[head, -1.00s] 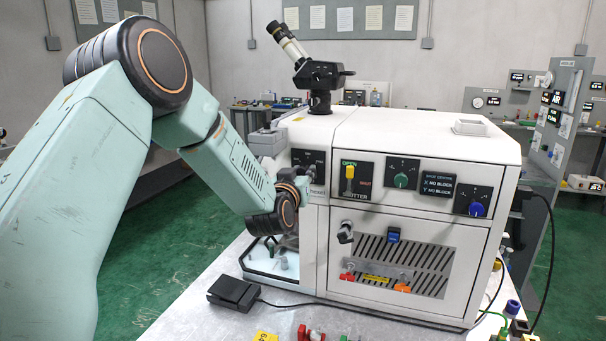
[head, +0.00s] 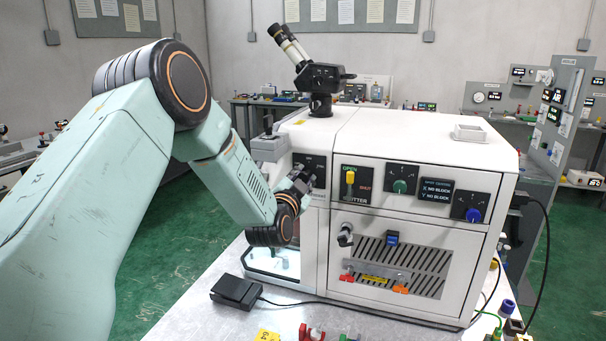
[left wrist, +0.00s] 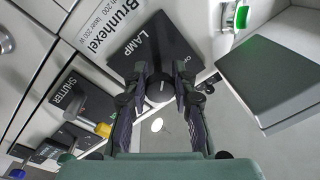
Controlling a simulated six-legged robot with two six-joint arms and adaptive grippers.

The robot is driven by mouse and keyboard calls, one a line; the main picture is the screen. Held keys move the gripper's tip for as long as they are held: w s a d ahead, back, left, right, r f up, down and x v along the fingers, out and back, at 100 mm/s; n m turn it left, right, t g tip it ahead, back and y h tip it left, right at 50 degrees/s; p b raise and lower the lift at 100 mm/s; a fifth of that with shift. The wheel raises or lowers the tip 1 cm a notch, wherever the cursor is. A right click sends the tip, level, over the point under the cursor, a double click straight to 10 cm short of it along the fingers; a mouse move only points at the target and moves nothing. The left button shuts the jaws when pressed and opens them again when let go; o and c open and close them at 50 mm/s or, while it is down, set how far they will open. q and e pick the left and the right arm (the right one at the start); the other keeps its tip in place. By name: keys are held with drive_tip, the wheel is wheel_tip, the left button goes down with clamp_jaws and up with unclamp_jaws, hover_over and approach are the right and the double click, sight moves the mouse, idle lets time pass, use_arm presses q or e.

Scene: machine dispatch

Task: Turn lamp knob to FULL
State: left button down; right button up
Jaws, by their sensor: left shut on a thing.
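The lamp panel (left wrist: 140,52), a dark plate marked LAMP, shows in the left wrist view. My left gripper (left wrist: 160,88) has its two fingers on either side of the round dark lamp knob (left wrist: 159,92) and is shut on it. In the head view my left gripper (head: 303,180) is at the lamp panel (head: 317,163) on the upper left front of the white machine (head: 425,135), and my wrist hides much of it. The knob's pointer and the FULL mark cannot be read. My right gripper is not in view.
The shutter panel (head: 357,182) with a yellow lever sits just right of the lamp panel. Green (head: 400,186) and blue (head: 473,215) knobs are further right. A microscope eyepiece (head: 290,45) stands on top. A black foot pedal (head: 237,291) lies on the table.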

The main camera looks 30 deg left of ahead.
use_arm(q)
drive_tip(key=shift+d+m+p, duration=0.1)
drive_tip(key=shift+m+p, duration=0.35)
drive_tip(key=shift+m, duration=0.75)
drive_tip(key=shift+f, duration=0.15)
drive_tip(key=c, duration=1.5)
unclamp_jaws()
drive_tip(key=o, duration=0.4)
drive_tip(key=shift+s+d+r, duration=0.25)
drive_tip(key=shift+s+r, duration=0.05)
drive_tip(key=shift+o, duration=0.2)
drive_tip(key=shift+w+a+f, duration=0.15)
drive_tip(key=shift+a, duration=0.1)
drive_tip(key=v, duration=1.2)
